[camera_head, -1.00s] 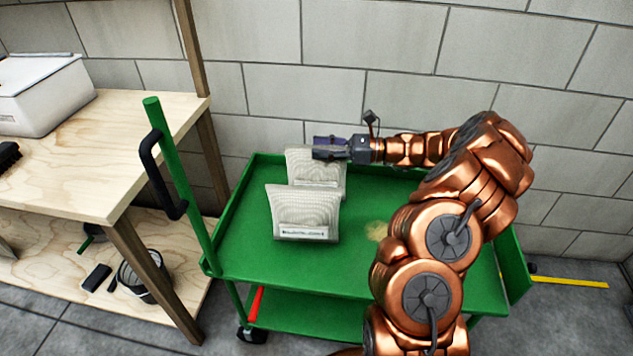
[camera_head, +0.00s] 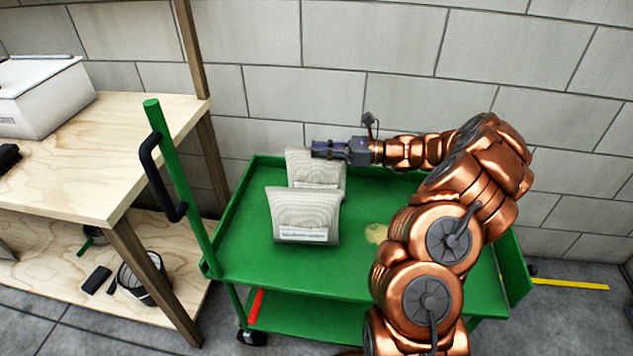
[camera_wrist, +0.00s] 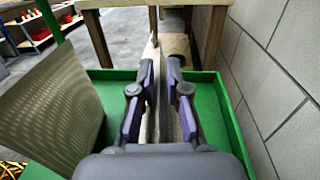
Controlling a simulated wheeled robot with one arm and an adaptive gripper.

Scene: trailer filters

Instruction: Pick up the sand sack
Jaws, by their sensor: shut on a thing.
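Two pale, ribbed, sack-like pieces stand upright on the green cart (camera_head: 350,262). The front one (camera_head: 303,208) has a white label along its lower edge. The rear one (camera_head: 300,170) stands behind it, partly hidden by it. My gripper (camera_head: 318,149) reaches in from the right and is shut on the top part of the rear piece. In the wrist view, the fingers (camera_wrist: 159,75) press from both sides on this thin piece, seen edge-on (camera_wrist: 154,115). The front piece also shows in the wrist view at the left (camera_wrist: 60,115), apart from the fingers. I cannot tell the pieces' contents.
A grey block wall (camera_head: 330,90) runs close behind the cart. A wooden workbench (camera_head: 110,150) with a white box (camera_head: 45,95) stands at the left, beside the cart's green handle post (camera_head: 180,185). A sandy patch (camera_head: 376,232) marks the cart top, which is otherwise clear on the right.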

